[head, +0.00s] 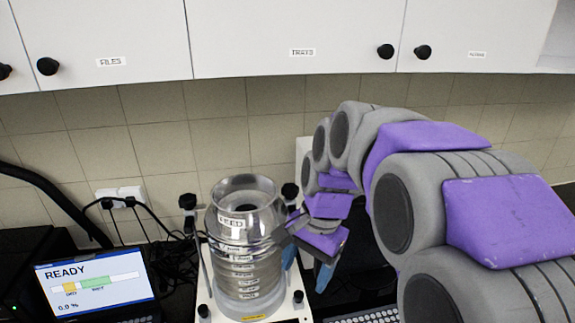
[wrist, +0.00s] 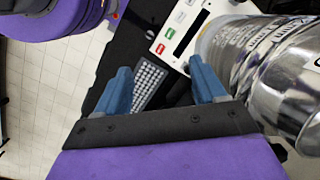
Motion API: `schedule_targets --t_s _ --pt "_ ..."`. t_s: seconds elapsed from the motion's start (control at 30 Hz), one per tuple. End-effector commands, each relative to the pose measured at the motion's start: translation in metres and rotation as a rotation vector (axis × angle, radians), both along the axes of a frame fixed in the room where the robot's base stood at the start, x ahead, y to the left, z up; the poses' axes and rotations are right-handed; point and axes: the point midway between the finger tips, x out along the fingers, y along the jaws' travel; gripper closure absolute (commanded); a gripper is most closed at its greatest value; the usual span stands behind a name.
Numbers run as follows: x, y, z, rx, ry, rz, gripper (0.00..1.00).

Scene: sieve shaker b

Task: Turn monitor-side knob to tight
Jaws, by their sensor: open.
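The monitor-side knob (head: 188,201) is a black knob on top of the rod at the left of the sieve stack, on the side of the READY screen. The steel sieve stack (head: 246,250) stands upright on a white base; it also fills the right of the wrist view (wrist: 285,75). A second black knob (head: 290,190) is at the stack's right. My gripper (head: 306,266) is to the right of the stack, apart from the monitor-side knob. In the wrist view its blue fingers (wrist: 160,78) are spread and nothing is between them. I cannot identify the monitor-side knob there.
The READY monitor (head: 96,282) stands at the left, with cables behind it. White cabinets (head: 290,38) hang above. Lower black knobs (head: 298,297) sit at the base's front. The wrist view shows a keyboard (wrist: 150,82) and a panel with green and red buttons (wrist: 172,28).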

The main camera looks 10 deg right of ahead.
Motion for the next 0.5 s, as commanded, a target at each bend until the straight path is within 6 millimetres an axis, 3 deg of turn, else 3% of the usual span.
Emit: schedule_targets --t_s 0.03,0.13,0.5 --pt "0.02 -0.008 0.023 0.017 0.001 -0.07 0.3" --pt "0.054 -0.02 0.052 0.05 0.011 -0.211 0.3" --pt "0.167 -0.05 0.141 0.143 0.072 -0.707 0.3"
